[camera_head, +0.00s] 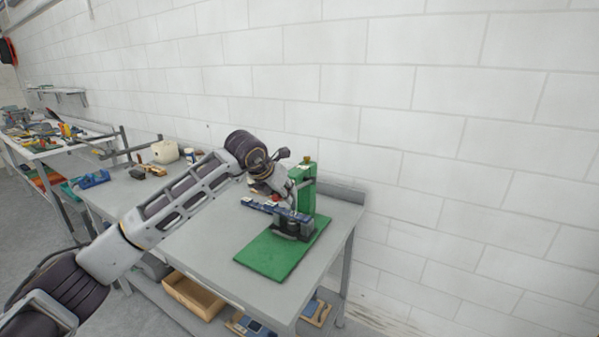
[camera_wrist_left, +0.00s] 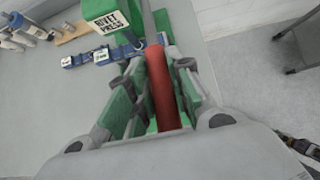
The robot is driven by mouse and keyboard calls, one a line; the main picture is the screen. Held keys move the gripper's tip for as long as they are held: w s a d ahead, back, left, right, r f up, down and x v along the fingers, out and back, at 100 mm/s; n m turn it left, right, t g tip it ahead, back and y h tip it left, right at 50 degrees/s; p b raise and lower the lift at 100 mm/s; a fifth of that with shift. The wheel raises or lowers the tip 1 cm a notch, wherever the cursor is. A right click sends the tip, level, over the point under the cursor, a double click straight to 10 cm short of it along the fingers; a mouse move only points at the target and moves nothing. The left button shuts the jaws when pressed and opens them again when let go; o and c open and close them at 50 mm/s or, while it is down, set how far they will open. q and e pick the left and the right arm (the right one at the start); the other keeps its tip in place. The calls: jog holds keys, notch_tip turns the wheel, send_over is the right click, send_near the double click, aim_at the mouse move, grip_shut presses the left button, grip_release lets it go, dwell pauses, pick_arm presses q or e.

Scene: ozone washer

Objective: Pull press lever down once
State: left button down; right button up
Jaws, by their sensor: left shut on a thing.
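The green rivet press (camera_head: 306,190) stands on a green base plate (camera_head: 270,262) at the right end of the grey table. Its "RIVET PRESS" label shows in the left wrist view on the press (camera_wrist_left: 112,22). The red lever grip (camera_wrist_left: 160,90) lies between the two fingers of my left gripper (camera_wrist_left: 158,95), which is shut on it. In the head view my left gripper (camera_head: 277,198) is beside the press, and my wrist hides most of the lever. My right gripper is in neither view.
Another blue item (camera_head: 90,180) and a pale rounded object (camera_head: 165,151) lie on the left of the table. A cardboard box (camera_head: 194,295) sits on the lower shelf. The white wall is close behind.

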pick_arm(q)
jog(key=shift+f, duration=0.2)
notch_tip(320, 180, down, 3)
jog(key=shift+s+a+r+b, duration=0.15)
jog(key=shift+r+b, duration=0.05)
jog(key=shift+b, duration=0.9)
jog(key=shift+f+b, duration=1)
jog(key=shift+f, duration=0.3)
